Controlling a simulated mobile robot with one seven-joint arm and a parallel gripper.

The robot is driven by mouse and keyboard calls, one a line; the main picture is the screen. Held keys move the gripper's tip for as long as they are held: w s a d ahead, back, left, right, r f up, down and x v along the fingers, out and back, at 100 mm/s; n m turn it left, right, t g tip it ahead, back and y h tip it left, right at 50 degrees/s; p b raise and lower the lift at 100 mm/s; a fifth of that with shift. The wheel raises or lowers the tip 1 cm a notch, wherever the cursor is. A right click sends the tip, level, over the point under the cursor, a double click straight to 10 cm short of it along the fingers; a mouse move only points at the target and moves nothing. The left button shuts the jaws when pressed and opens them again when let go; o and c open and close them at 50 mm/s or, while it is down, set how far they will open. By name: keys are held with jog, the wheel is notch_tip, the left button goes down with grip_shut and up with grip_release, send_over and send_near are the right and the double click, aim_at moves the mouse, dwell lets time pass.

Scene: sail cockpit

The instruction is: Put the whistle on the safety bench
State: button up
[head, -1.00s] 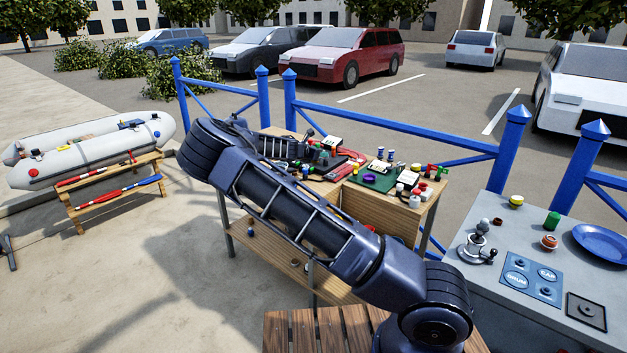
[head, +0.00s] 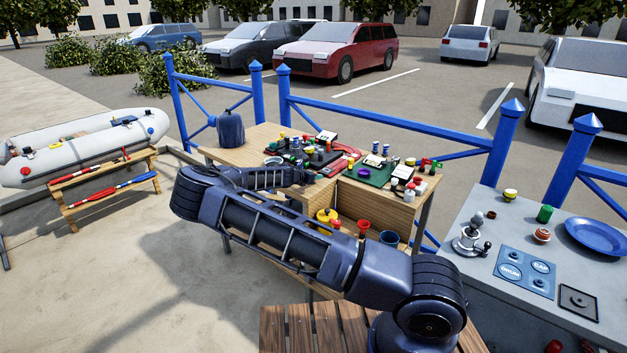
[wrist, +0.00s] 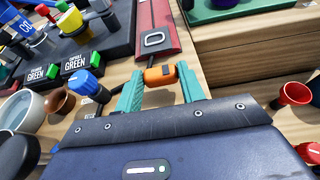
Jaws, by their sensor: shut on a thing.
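My gripper (wrist: 160,84) has its two teal fingers shut on a small orange piece, which I take to be the whistle (wrist: 159,75). In the wrist view it sits between the fingertips, just above or at the wooden tabletop edge; I cannot tell if it touches. In the head view my gripper (head: 304,177) is at the front of a crowded wooden workbench (head: 262,135), and the whistle is too small to make out. No label shows which surface is the safety bench.
Near my gripper are a red case (wrist: 155,30), a black tray with green-labelled blocks (wrist: 100,45), a blue-capped item (wrist: 88,84) and a bowl (wrist: 20,108). Red cups (wrist: 295,93) are at right. A grey counter (head: 480,280) and slatted wooden seat (head: 315,325) stand nearer.

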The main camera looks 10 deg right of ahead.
jog(key=shift+f, duration=0.85)
jog(key=shift+f, duration=0.15)
jog(key=o, duration=1)
jog(key=shift+c, duration=0.2)
